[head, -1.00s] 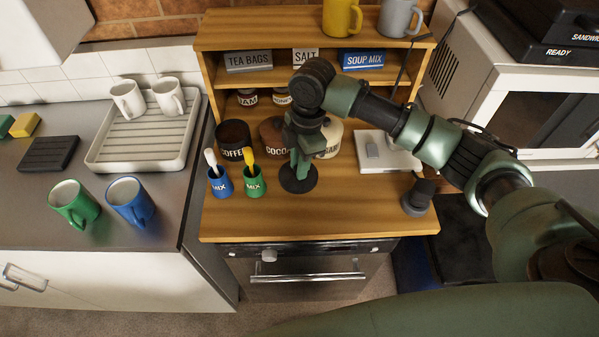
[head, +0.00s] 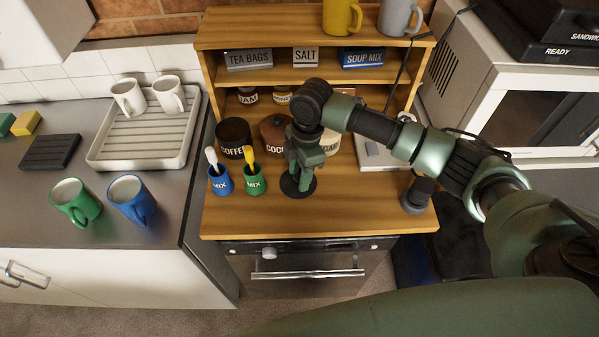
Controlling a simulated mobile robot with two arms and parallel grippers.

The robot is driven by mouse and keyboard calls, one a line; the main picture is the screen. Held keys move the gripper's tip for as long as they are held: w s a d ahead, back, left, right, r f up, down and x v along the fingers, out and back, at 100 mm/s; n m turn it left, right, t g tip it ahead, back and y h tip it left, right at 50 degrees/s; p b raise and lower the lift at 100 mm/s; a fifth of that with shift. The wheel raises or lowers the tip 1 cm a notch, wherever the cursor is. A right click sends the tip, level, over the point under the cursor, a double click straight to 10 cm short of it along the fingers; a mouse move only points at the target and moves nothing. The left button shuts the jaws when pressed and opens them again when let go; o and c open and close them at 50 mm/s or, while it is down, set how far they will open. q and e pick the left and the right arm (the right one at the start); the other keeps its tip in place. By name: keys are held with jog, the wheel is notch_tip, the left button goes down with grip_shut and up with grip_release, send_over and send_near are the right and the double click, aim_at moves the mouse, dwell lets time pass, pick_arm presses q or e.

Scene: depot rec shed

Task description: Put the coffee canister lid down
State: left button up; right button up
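The coffee canister (head: 234,136) stands on the wooden worktop at the left, under the shelf, with a dark round top. My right gripper (head: 301,180) points down over the worktop, in front of the cocoa canister (head: 270,133). It is shut on the dark round coffee canister lid (head: 287,188), gripping it near the middle. The lid lies flat, at or just above the wood; I cannot tell whether it touches. My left gripper is not in view.
Blue (head: 220,181) and green (head: 254,181) mix cups with spoons stand left of the lid. The sugar canister (head: 330,142) is partly hidden behind my gripper. A white scale-like device (head: 376,160) is at the right. The worktop's front strip (head: 310,222) is clear.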

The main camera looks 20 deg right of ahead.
notch_tip(320, 180, up, 12)
jog(key=d+b, duration=0.1)
jog(key=b, duration=0.1)
jog(key=shift+d, duration=0.2)
jog(key=shift+w, duration=0.1)
dwell(0.5)
